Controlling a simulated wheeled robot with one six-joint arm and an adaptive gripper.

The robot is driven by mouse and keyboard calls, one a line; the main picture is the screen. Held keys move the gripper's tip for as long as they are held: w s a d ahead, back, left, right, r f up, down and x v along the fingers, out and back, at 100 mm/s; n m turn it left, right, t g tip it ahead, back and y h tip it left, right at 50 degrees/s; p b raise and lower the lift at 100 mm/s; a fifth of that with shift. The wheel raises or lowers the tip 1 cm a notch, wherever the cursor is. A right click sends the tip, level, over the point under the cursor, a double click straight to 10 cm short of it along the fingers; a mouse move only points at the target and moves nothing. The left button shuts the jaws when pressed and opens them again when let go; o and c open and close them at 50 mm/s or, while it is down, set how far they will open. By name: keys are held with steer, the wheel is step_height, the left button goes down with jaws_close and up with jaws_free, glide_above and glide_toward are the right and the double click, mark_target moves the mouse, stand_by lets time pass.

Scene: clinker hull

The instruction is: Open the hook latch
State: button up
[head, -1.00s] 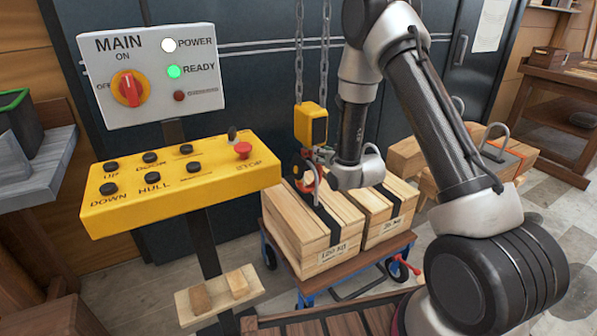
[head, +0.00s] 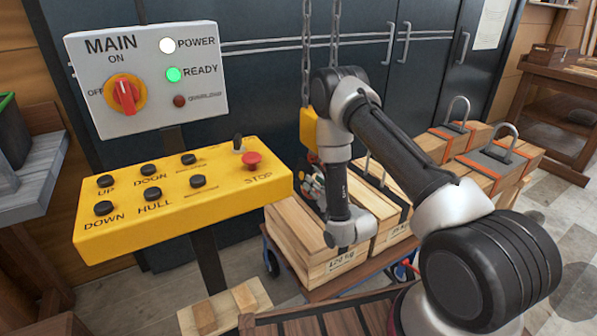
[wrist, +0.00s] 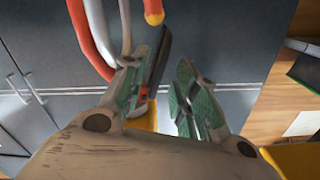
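The hoist's yellow hook block (head: 308,130) hangs from two chains above the crates in the head view. The hook below it is mostly hidden there by my wrist. In the wrist view an orange-red curved hook part (wrist: 88,40) shows at the upper left, beside a grey curved bar (wrist: 125,25). My gripper (wrist: 172,65) is open, with a clear gap between its green-sided fingers. It is close to the hook, which lies mostly left of the fingers. A small red piece (wrist: 144,92) shows by the left finger. I cannot clearly make out the latch or any contact.
Wooden crates (head: 300,235) with dark straps stand on a cart under the hook. More crates with grey lifting loops (head: 505,150) are at the right. A yellow button panel (head: 180,205) and a grey main-switch box (head: 148,80) stand at the left. Dark cabinets (head: 260,75) are behind.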

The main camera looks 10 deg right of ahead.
mark_target(297, 168)
steer(key=x, duration=0.8)
steer(key=shift+f, duration=0.15)
steer(key=shift+s, duration=0.1)
jaws_close()
